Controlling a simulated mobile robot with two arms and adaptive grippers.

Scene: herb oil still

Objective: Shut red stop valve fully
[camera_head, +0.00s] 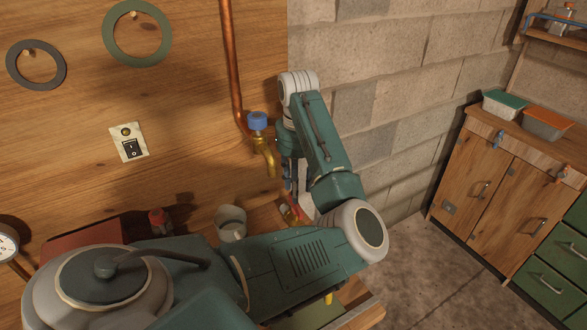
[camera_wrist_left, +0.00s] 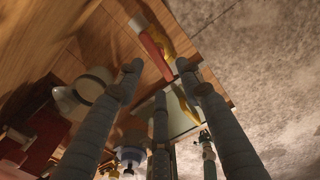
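A red handle with brass-yellow parts shows low beside my left arm in the head view (camera_head: 291,212), mostly covered; it looks like the red stop valve. In the left wrist view the red handle (camera_wrist_left: 153,50) lies just beyond my fingertips, at a slant, with a yellow part beside it. My left gripper (camera_head: 290,184) hangs by the wooden panel, partly hidden behind its own arm. In the wrist view its long dark fingers (camera_wrist_left: 160,75) are spread with gaps between them and hold nothing visible. Contact with the handle cannot be told. My right gripper is out of view.
A brass tap with a blue handle (camera_head: 257,122) on a copper pipe (camera_head: 232,60) is close left of my gripper. A pale cup (camera_head: 230,222) stands below it. A red-topped object (camera_head: 160,220) is further left. Wooden cabinets (camera_head: 487,185) stand right, beyond open floor.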

